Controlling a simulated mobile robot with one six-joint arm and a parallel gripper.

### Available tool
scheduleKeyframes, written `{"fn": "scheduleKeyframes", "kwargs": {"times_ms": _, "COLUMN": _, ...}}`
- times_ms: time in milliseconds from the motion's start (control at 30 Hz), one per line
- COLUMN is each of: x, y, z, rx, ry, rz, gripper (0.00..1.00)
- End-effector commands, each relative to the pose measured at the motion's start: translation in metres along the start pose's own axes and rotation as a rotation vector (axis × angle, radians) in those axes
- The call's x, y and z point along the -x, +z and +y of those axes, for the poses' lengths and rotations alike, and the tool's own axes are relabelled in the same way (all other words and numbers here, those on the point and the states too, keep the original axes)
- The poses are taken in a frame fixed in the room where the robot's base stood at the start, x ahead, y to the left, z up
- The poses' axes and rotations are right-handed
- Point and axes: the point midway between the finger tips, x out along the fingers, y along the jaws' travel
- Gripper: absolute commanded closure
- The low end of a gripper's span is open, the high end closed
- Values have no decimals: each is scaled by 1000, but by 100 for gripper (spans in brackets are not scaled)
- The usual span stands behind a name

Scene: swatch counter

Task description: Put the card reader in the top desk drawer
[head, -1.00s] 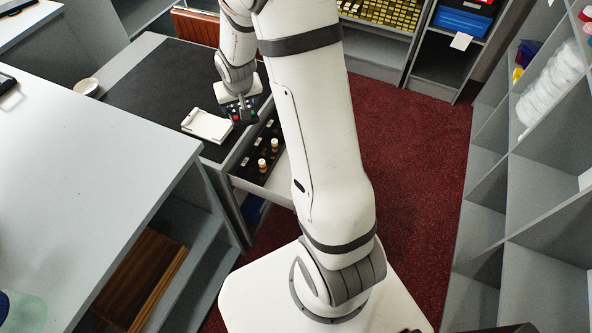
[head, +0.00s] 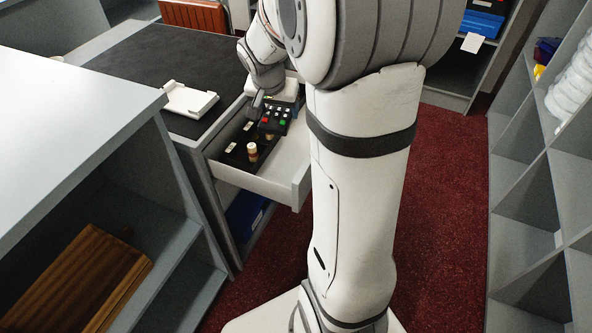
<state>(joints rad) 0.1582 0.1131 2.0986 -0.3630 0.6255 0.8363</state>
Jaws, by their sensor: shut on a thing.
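The card reader (head: 275,121) is a small dark device with red, green and pale keys. My gripper (head: 262,106) is shut on it and holds it over the open top desk drawer (head: 293,186). The drawer is white inside and pulled out from the grey desk (head: 75,57). A dark insert (head: 236,160) with small pale-topped items lies in the drawer's left part. I cannot tell whether the reader touches the drawer's contents. My wrist hides the drawer's back part.
A white tray (head: 190,101) lies on the desk's dark mat, left of the drawer. A pale counter (head: 60,105) stands at the front left. Grey shelves (head: 545,215) line the right side. Red carpet (head: 445,185) is clear between.

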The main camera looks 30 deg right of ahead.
Motion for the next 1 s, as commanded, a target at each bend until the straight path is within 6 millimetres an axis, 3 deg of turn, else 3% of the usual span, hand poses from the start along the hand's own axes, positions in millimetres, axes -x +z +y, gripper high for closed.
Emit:
{"fn": "scheduleKeyframes", "kwargs": {"times_ms": 33, "x": -19, "y": 6, "z": 7, "rx": -31, "ry": 11, "rz": 4, "gripper": 65}}
{"fn": "scheduleKeyframes", "kwargs": {"times_ms": 333, "x": -36, "y": 12, "z": 30, "rx": -149, "ry": 62, "rz": 3, "gripper": 65}}
{"fn": "scheduleKeyframes", "kwargs": {"times_ms": 467, "x": -40, "y": 15, "z": 33, "rx": -164, "ry": 68, "rz": 1, "gripper": 65}}
{"fn": "scheduleKeyframes", "kwargs": {"times_ms": 1000, "x": -109, "y": 44, "z": 33, "rx": -162, "ry": 69, "rz": -1, "gripper": 65}}
